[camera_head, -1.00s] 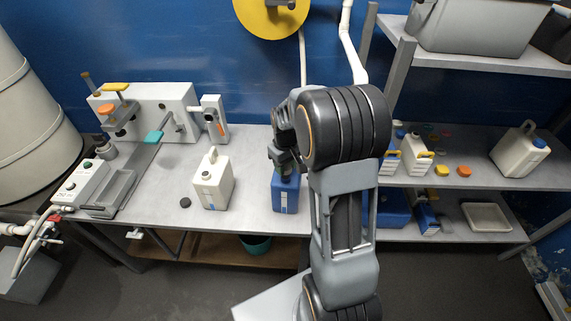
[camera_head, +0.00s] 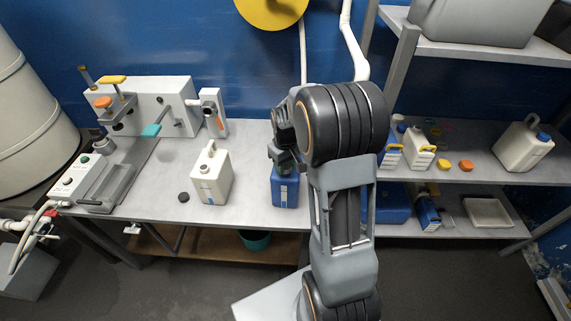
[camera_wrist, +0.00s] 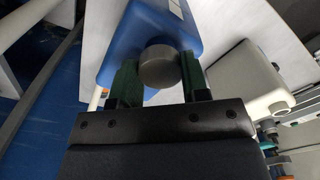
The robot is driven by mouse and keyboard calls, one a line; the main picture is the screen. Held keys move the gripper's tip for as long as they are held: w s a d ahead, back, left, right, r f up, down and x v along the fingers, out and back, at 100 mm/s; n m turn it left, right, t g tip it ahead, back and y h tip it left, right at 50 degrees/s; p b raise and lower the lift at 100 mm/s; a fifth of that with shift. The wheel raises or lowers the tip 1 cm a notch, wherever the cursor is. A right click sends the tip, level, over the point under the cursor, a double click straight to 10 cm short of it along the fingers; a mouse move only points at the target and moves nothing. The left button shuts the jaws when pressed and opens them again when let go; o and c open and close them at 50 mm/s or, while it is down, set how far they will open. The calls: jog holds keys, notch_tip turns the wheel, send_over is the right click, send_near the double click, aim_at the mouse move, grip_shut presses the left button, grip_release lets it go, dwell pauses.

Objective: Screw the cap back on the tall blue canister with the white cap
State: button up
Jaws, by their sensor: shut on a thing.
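A blue canister (camera_head: 285,190) with a pale label strip stands upright on the grey bench, below my gripper (camera_head: 284,162). In the wrist view the blue canister (camera_wrist: 150,28) lies just beyond my fingers. My gripper (camera_wrist: 160,75) is shut on a round cap (camera_wrist: 159,66) between its green fingers. The cap looks dark grey here, not white. It is at the canister's top, over the neck; I cannot tell whether it is seated. In the head view the cap is hidden by my gripper.
A white jug (camera_head: 210,177) stands left of the blue canister, with a small dark cap (camera_head: 183,197) lying beside it. A bench press (camera_head: 150,105) is at the back left. Shelves (camera_head: 470,175) with bottles and loose caps are at the right.

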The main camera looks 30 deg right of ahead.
jog(key=shift+f+b, duration=0.55)
jog(key=shift+f, duration=0.3)
dwell(2.1)
jog(key=m, duration=0.4)
jog(key=shift+m, duration=0.9)
jog(key=m, duration=0.3)
jog(key=shift+m, duration=1.4)
